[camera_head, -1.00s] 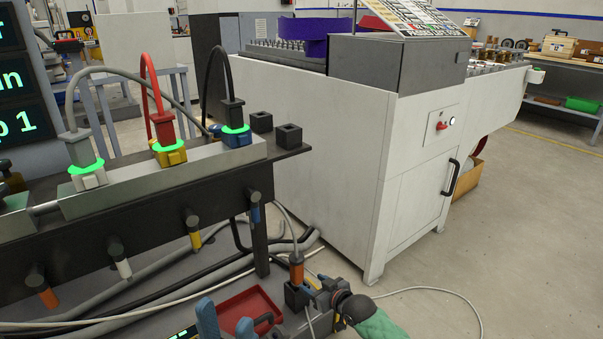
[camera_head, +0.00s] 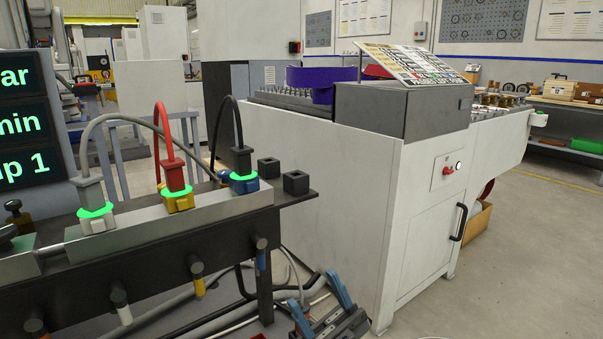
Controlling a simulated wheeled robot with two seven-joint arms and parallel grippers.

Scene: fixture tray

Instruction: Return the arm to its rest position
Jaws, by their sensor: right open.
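My right gripper (camera_head: 320,305) is at the bottom edge, with two blue fingers apart and nothing seen between them. It is in front of the white machine's base and to the right of the black bench's leg, apart from the plugs. On the bench's metal rail, a grey plug stands in a white socket (camera_head: 97,222), a red plug (camera_head: 173,174) in a yellow socket (camera_head: 179,203), and a black plug (camera_head: 241,160) in a blue socket (camera_head: 243,186). Green rings glow around all three. My left gripper is not in view.
The black bench edge (camera_head: 290,200) carries two empty-looking black blocks (camera_head: 295,182). A white machine (camera_head: 330,190) stands close behind on the right. Cables (camera_head: 290,265) hang below the bench. A dark screen (camera_head: 20,130) is at far left. Open floor (camera_head: 530,270) lies at right.

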